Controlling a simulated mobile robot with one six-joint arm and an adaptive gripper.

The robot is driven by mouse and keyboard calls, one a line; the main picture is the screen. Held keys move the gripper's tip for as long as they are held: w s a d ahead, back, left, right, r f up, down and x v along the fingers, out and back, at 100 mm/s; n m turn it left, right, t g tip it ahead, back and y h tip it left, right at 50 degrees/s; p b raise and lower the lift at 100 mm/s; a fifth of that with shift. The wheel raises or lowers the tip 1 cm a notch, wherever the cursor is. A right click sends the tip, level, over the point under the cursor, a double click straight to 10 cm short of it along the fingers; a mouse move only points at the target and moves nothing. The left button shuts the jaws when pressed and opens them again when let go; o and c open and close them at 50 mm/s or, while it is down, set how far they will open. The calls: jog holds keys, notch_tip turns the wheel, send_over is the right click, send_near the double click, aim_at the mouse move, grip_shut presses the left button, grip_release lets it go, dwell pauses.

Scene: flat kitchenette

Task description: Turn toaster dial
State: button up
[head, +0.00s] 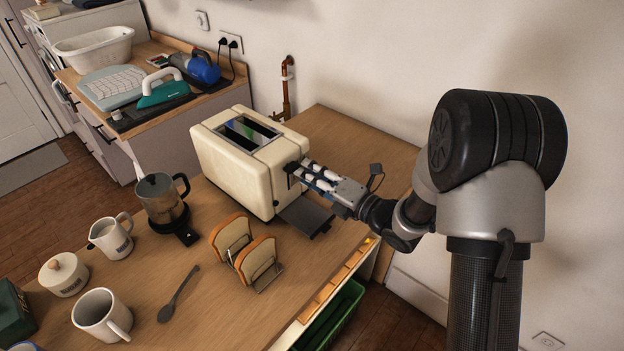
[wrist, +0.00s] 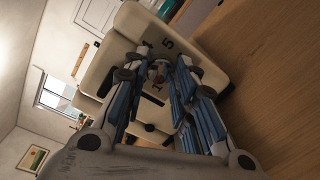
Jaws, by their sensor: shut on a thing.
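The cream toaster (head: 248,155) stands on the wooden counter, its two top slots open to view. My gripper (head: 299,172) reaches in from the right, level with the toaster's near right end face. In the wrist view the toaster (wrist: 128,22) fills the upper middle, with the dark numbers 1 and 5 on its face. My gripper (wrist: 158,75) has its fingers against that face, shut on the dial, which is mostly hidden between the fingertips. I cannot tell which way the dial points.
A dark tray (head: 306,215) sticks out below my gripper at the toaster's base. A toast rack (head: 258,283) with bread stands in front. A coffee maker (head: 163,200), a white jug (head: 112,236), a mug (head: 102,315) and a spoon (head: 178,295) are to the left.

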jog(key=n, duration=0.3)
jog(key=shift+n, duration=0.4)
dwell(0.3)
jog(key=o, duration=1.1)
jog(key=shift+c, duration=0.2)
jog(key=shift+d, duration=0.1)
jog(key=v, duration=1.1)
jog(key=shift+s+d, duration=0.25)
jog(key=shift+s, duration=0.15)
jog(key=shift+w, duration=0.1)
